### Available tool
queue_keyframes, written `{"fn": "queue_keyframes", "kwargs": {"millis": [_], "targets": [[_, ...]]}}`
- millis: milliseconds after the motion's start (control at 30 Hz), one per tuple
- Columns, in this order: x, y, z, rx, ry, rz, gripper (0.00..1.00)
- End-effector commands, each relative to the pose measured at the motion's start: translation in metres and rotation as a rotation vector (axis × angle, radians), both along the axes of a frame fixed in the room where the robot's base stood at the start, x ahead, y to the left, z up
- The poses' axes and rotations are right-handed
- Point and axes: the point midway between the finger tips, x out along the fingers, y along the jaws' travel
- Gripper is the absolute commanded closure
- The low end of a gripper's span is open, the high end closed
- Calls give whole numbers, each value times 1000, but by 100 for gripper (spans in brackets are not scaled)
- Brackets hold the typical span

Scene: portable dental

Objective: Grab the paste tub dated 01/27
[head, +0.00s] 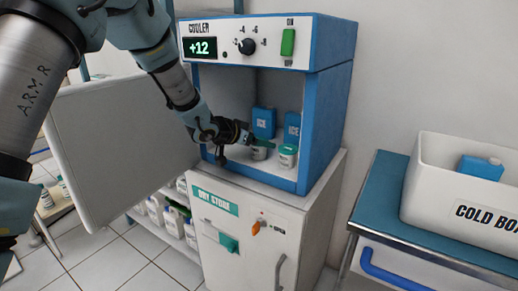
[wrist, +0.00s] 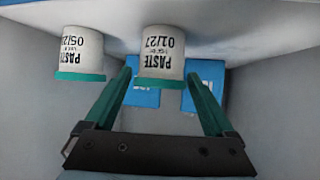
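The paste tub dated 01/27 (wrist: 161,58) is white with a green lid and appears upside down in the wrist view. It stands on the cooler floor, and in the head view it (head: 259,153) is partly hidden by my gripper. My gripper (wrist: 160,82) is open, its two green fingers either side of the tub's lid end, with a small gap showing on each side. In the head view my gripper (head: 268,142) reaches into the cooler. A second paste tub (wrist: 82,52), its label reading 05/2 with the last digit unclear, stands beside it, also in the head view (head: 288,158).
Blue ice packs (head: 264,122) stand behind the tubs. The cooler (head: 328,110) has side walls close by, and its door (head: 110,150) hangs open at the left. A white cold box (head: 440,185) stands on a blue-topped table (head: 385,195) at the right.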

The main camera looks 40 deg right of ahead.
Motion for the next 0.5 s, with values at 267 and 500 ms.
{"fn": "queue_keyframes", "kwargs": {"millis": [267, 500], "targets": [[0, 0, 0, 0, 0, 0, 44], [0, 0, 0, 0, 0, 0, 71]]}}
